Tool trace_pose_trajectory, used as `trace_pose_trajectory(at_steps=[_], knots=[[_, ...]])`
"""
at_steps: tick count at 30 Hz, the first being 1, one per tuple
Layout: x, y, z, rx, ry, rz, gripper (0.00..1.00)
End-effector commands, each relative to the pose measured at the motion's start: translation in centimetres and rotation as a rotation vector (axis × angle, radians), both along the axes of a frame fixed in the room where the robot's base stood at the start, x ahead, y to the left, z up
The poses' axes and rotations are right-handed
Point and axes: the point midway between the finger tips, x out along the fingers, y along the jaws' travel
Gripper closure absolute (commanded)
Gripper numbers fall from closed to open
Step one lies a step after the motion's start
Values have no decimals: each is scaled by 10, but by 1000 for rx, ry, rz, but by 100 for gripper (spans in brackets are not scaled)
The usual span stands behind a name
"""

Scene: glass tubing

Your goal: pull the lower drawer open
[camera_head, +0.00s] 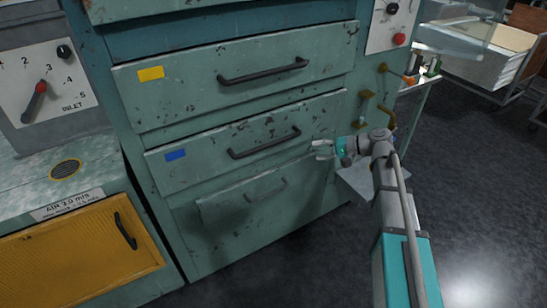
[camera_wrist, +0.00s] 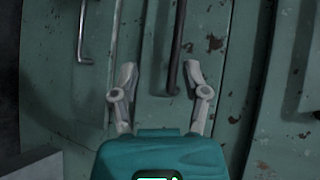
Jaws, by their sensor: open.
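The green cabinet has a drawer with a blue label (camera_head: 175,155) below a drawer with a yellow label (camera_head: 150,73). Both look shut. The blue-labelled drawer has a dark bar handle (camera_head: 264,143). In the wrist view a dark bar handle (camera_wrist: 177,45) runs down from the top edge, its end close to the right finger. My gripper (camera_head: 322,150) is at the right end of the blue-labelled drawer, in front of the cabinet. It also shows in the wrist view (camera_wrist: 160,78), fingers apart, with nothing gripped. Whether a finger touches the handle cannot be told.
Below is a panel with a thinner grey handle (camera_head: 266,189); a grey handle shows in the wrist view (camera_wrist: 85,35). Brass valves (camera_head: 386,114) stick out at the cabinet's right side. A yellow door (camera_head: 75,262) is at lower left. Dark floor (camera_head: 480,190) is open at right.

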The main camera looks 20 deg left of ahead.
Motion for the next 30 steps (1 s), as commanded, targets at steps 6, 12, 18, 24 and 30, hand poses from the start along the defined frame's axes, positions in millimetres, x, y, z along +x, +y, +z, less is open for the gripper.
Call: trace_pose_trajectory(at_steps=[6,12,18,24,30], knots=[[20,21,-15,144,33,4,41],[26,29,-13,208,49,6,41],[26,30,-10,219,52,7,41],[26,29,-10,218,51,6,41],[26,34,-11,217,51,7,41]])
